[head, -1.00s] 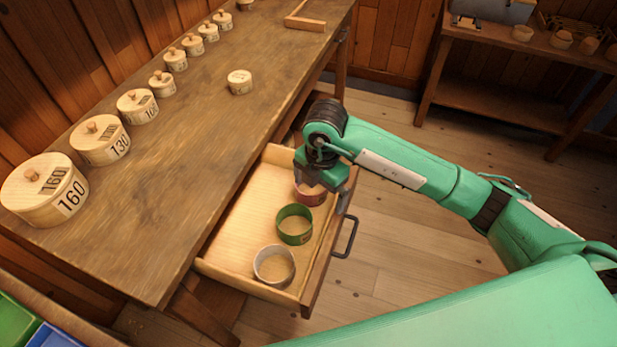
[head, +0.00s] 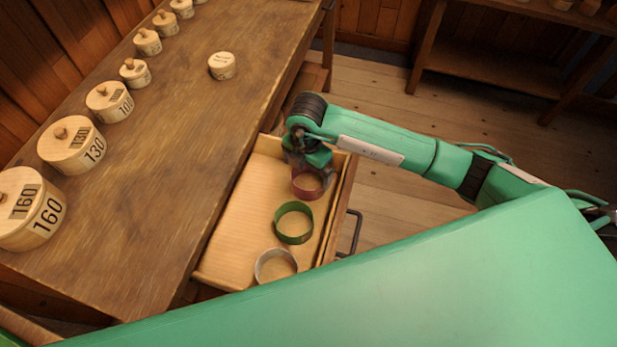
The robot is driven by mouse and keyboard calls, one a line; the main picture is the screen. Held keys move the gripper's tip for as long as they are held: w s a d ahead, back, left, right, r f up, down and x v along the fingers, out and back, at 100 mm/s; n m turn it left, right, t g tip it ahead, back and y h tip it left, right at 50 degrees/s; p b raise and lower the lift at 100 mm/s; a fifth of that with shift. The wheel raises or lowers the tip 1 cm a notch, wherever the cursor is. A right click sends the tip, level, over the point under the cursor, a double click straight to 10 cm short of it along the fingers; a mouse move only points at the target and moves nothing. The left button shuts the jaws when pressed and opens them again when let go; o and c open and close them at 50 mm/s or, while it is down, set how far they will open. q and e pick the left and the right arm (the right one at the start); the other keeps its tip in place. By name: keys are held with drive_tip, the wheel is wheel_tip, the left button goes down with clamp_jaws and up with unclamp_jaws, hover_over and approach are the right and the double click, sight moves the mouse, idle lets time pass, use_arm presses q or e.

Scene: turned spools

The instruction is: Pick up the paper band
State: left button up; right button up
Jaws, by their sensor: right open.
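Three round bands stand in the open drawer (head: 232,252): a dark red one (head: 308,194), a green one (head: 293,238) and a whitish one (head: 262,270). I cannot tell by material which is the paper band; the whitish one looks most like plain paper. My right gripper (head: 308,172) is open and points down at the dark red band, at the drawer's far end. Its fingers are dark and partly hidden, and I cannot tell whether they touch that band. My left gripper is not in view.
The wooden table (head: 165,190) left of the drawer carries a row of lidded round boxes, such as the box marked 160 (head: 45,215), and a small separate round box (head: 222,66). The drawer has a dark handle (head: 352,235). A shelf (head: 490,75) stands at the back right.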

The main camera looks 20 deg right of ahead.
sight(307, 188)
drive_tip(key=shift+s+f, duration=0.15)
drive_tip(key=shift+f, duration=0.35)
wheel_tip(307, 188, down, 5)
drive_tip(key=shift+a+r+p, duration=0.15)
drive_tip(key=shift+r+p, duration=0.05)
drive_tip(key=shift+p, duration=0.3)
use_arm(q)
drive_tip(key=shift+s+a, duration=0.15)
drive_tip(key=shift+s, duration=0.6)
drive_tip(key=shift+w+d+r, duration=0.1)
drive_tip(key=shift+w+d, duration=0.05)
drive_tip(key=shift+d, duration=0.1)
use_arm(e)
drive_tip(key=c, duration=0.9)
